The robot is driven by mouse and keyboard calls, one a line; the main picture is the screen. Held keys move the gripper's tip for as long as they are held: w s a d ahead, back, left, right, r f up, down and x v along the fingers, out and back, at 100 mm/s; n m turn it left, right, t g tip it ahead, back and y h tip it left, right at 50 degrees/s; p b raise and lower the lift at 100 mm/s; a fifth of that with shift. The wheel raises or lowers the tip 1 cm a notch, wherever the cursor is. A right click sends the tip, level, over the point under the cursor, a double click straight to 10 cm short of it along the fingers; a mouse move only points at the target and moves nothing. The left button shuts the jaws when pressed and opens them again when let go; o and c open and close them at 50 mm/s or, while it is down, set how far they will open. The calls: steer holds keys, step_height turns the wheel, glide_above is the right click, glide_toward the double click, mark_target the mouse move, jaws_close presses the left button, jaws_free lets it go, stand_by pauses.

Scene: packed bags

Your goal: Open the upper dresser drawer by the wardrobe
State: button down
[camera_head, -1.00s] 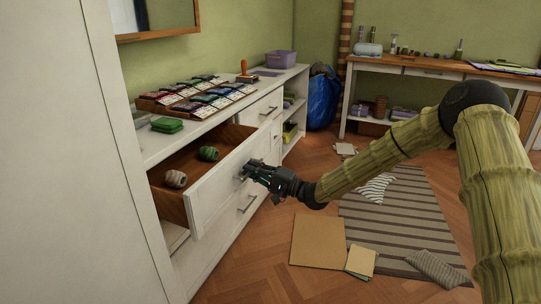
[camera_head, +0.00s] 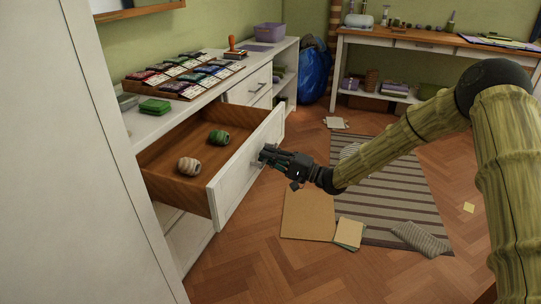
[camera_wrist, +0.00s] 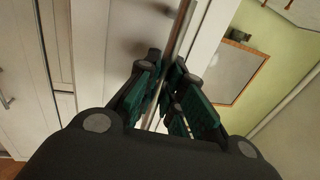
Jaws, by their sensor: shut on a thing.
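The upper dresser drawer (camera_head: 232,186) next to the tall white wardrobe (camera_head: 85,170) is pulled well out, its wooden inside showing. A green spool (camera_head: 218,137) and a beige spool (camera_head: 188,166) lie in it. My gripper (camera_head: 267,155) is at the front of this drawer, shut on its handle. In the wrist view my gripper (camera_wrist: 166,100) has its fingers closed around the metal bar handle (camera_wrist: 181,32). In the head view the handle is mostly hidden by the fingers.
The white dresser top (camera_head: 190,105) carries rows of ink pads, a green stack (camera_head: 155,107) and a purple bin (camera_head: 268,33). A cardboard sheet (camera_head: 308,213), papers and a striped rug (camera_head: 385,200) lie on the floor. A desk (camera_head: 430,45) stands behind.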

steer(key=c, duration=1.5)
jaws_free()
steer(key=shift+c, duration=0.2)
steer(key=v, duration=1.2)
